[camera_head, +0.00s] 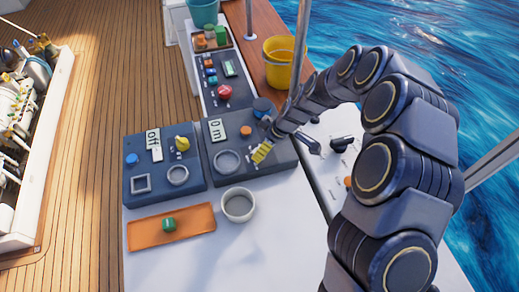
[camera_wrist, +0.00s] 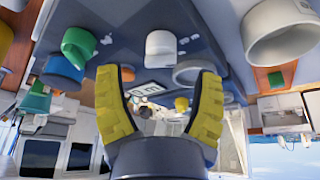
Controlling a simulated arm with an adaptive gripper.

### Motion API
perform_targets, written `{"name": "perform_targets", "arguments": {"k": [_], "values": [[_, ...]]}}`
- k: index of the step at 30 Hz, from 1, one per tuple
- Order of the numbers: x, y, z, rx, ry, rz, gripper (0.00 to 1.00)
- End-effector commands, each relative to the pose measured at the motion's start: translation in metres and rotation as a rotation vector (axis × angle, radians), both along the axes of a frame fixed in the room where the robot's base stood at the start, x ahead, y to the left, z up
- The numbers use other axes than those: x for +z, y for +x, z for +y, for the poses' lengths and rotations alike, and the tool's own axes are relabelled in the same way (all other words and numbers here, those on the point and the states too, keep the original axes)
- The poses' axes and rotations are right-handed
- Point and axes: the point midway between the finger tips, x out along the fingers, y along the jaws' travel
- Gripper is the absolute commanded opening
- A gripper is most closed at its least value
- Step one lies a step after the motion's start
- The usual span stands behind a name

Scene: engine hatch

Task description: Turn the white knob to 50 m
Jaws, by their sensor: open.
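The white knob (camera_wrist: 161,48) stands on a dark panel in the wrist view, above the gap between my fingers. I cannot make it out in the head view, where my gripper covers part of the panel. My gripper (camera_wrist: 160,80) has its two yellow fingers spread wide with nothing held between them. In the head view my gripper (camera_head: 263,152) is over the right part of the dark panel (camera_head: 212,145). A display (camera_head: 217,129) on that panel reads "0 m". It also shows between my fingers in the wrist view (camera_wrist: 152,89).
The left panel (camera_head: 160,196) has an "off" display and a yellow knob (camera_head: 182,143). A white bowl (camera_head: 238,205) and an orange tray (camera_head: 145,240) stand in front.

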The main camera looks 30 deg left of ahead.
Motion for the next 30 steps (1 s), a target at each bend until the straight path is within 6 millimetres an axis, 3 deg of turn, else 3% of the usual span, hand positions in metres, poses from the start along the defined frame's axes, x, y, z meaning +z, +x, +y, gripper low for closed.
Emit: {"name": "perform_targets", "arguments": {"k": [7, 19, 20, 24, 30], "values": [[-0.033, -0.003, 0.013, 0.003, -0.003, 0.006, 0.66], [-0.04, -0.001, 0.017, -0.001, 0.0, 0.003, 0.66], [-0.04, -0.001, 0.016, -0.001, 0.0, 0.003, 0.62], [-0.04, -0.001, 0.016, -0.001, -0.001, 0.003, 0.03], [-0.04, -0.001, 0.016, -0.003, -0.001, 0.003, 0.03]]}}
